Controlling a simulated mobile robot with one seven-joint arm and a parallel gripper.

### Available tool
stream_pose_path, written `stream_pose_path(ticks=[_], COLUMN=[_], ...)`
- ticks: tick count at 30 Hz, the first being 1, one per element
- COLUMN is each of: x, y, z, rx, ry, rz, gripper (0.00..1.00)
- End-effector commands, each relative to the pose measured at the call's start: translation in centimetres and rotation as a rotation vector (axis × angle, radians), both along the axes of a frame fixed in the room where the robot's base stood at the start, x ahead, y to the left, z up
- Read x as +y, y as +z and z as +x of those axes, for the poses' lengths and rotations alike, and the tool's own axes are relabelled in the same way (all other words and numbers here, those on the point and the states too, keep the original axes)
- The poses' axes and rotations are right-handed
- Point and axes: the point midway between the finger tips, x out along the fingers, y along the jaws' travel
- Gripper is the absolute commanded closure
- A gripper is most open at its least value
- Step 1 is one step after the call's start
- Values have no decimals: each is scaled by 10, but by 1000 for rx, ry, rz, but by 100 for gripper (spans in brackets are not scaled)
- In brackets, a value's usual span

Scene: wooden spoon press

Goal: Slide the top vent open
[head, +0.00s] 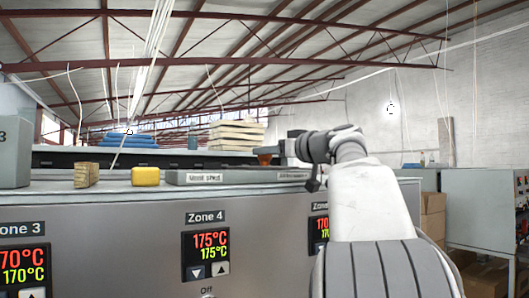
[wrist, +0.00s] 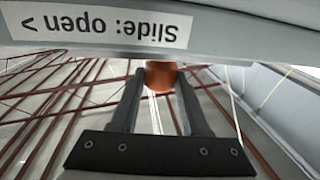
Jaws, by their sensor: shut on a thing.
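The top vent slide is a long grey bar (head: 240,177) lying on top of the machine in the head view. In the wrist view its underside-down grey face (wrist: 230,38) spans the top, with an upside-down label (wrist: 105,25) reading "Slide: open >". A small orange-brown knob (wrist: 160,77) sits at the bar's edge, and it also shows in the head view (head: 264,158). My gripper (wrist: 160,88) has its two dark fingertips on either side of the knob, shut on it. In the head view my wrist hides part of the gripper and the bar's right part.
A yellow block (head: 145,176) and a wooden block (head: 87,175) stand on the machine top, left of the bar. A grey box (head: 14,152) is at the far left. Blue folded stacks (head: 127,140) and a cream stack (head: 236,135) lie behind. Zone displays (head: 206,255) line the front.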

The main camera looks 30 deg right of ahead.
Motion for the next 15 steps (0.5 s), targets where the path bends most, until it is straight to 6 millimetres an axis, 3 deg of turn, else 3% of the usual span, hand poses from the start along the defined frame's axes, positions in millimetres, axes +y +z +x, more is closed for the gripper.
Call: stream_pose_path(ticks=[2,3,8,15], x=[1,1,1,1], y=[2,2,2,1], z=[-1,-1,0,0], rx=[-5,-5,-3,-1], ry=[0,0,1,1], rz=[-2,-2,-1,-1], gripper=[100,52,24,24])
